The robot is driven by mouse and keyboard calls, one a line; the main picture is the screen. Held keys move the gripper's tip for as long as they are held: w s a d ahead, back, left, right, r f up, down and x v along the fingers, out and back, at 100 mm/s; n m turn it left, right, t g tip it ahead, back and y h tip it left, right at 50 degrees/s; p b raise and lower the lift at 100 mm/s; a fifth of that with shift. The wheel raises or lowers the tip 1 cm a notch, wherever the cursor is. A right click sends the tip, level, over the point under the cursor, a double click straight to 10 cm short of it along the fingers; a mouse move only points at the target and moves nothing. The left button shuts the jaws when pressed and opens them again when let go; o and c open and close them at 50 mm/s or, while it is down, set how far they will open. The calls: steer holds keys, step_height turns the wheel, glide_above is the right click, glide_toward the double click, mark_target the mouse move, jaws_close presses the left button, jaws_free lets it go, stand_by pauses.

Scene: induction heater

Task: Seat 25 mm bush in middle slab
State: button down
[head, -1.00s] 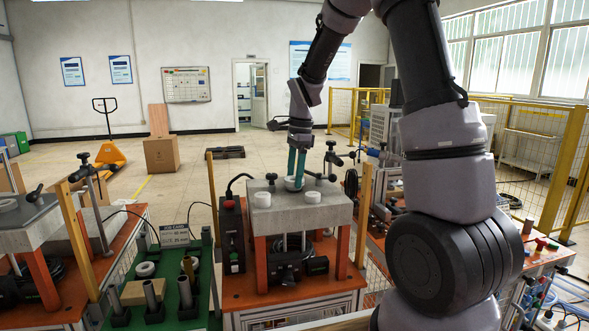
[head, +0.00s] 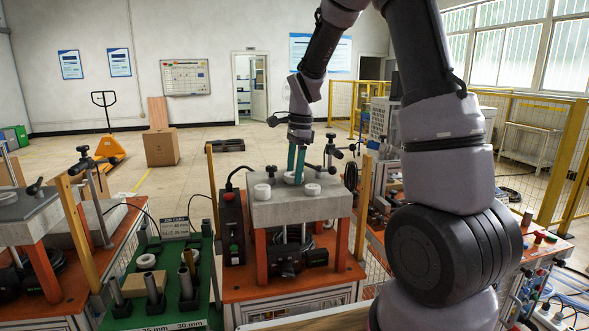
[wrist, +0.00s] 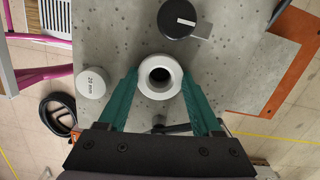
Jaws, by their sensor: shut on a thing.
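My gripper (head: 296,166) is over the middle slab (head: 300,210), a grey block on orange legs. In the wrist view its teal fingers (wrist: 160,88) are shut on a white ring-shaped bush (wrist: 154,88) with a dark round bore. The bush also shows in the head view (head: 289,178), partly behind the fingers, at or just above the slab top; I cannot tell whether it touches. Its size mark is not visible. A white piece marked 20 mm (wrist: 92,82) sits on the slab to the left in the wrist view. White pieces also show at the slab's left (head: 262,191) and right (head: 312,189).
A black knob (wrist: 180,18) stands close to the held bush. Black clamp posts (head: 331,150) rise behind the slab. A green tray (head: 205,275) with metal tubes and white rings lies at left. Another slab (head: 28,205) stands far left.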

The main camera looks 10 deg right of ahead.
steer(key=shift+f, duration=0.35)
jaws_free()
step_height(320, 180, up, 11)
steer(key=d, duration=0.1)
steer(key=shift+d, duration=0.15)
stand_by(0.5)
steer(key=s+d+r+n+t, duration=0.1)
steer(key=s+r+n+t, duration=0.1)
steer(key=s, duration=0.5)
steer(key=s+d+r+n+t, duration=0.2)
steer(key=s+r+n+t, duration=0.1)
steer(key=s+n, duration=0.3)
steer(key=s+d+r+n+t, duration=0.1)
steer(key=s+r+n+t, duration=0.1)
steer(key=s, duration=0.7)
steer(key=shift+s+d+r+n+y, duration=0.15)
steer(key=shift+r+n+y, duration=0.15)
steer(key=shift+r+n, duration=0.7)
